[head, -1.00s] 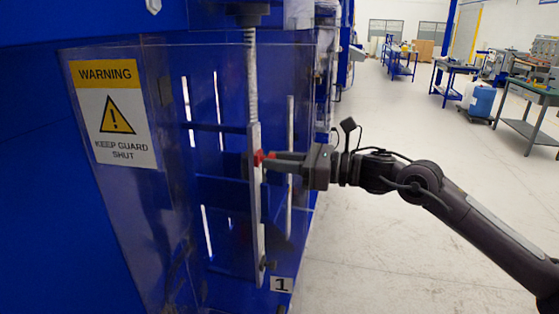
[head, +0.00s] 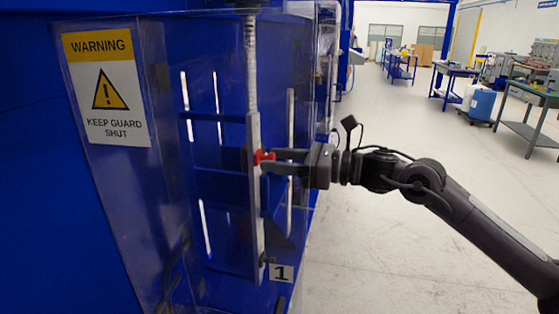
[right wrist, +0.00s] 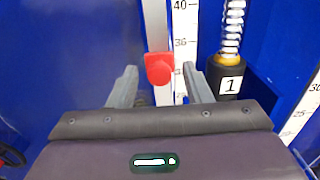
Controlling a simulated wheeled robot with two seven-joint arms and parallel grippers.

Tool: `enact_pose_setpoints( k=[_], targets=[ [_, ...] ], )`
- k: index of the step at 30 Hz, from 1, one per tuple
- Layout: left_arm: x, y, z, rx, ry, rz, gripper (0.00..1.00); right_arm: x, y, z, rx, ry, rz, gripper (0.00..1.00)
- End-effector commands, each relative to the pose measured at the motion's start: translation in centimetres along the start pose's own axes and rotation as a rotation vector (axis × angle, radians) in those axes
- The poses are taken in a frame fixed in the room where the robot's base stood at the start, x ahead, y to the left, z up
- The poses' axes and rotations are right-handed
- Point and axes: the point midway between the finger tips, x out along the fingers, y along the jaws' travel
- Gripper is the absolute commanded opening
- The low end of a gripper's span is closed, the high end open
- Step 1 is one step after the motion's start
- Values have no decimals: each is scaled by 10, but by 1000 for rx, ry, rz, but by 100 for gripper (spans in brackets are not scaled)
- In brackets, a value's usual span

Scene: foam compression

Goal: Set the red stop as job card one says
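The red stop (head: 262,157) sits on a pale upright rail (head: 257,205) at the front edge of the blue machine. My left gripper is out of view. No job card can be made out.
A clear guard with a warning sign (head: 105,88) stands to the left. A tag marked 1 (head: 281,273) is low by the rail. A spring over a dark cylinder labelled 1 (right wrist: 229,84) is right of the scale. Open floor and workbenches lie at right.

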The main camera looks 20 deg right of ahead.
Motion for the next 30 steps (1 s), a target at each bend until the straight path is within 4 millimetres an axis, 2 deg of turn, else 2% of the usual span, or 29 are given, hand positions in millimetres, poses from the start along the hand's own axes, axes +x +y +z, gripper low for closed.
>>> enact_pose_setpoints(
  k=[10,21,25,30],
  targets=[
    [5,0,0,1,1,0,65,-6,0,-2,-1,0,-1,45],
    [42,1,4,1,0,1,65,-63,-1,-7,-1,3,-4,45],
    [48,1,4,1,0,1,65,-74,-1,-4,0,2,-2,45],
    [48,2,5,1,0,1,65,-79,0,-1,-1,0,0,45]
  ],
)
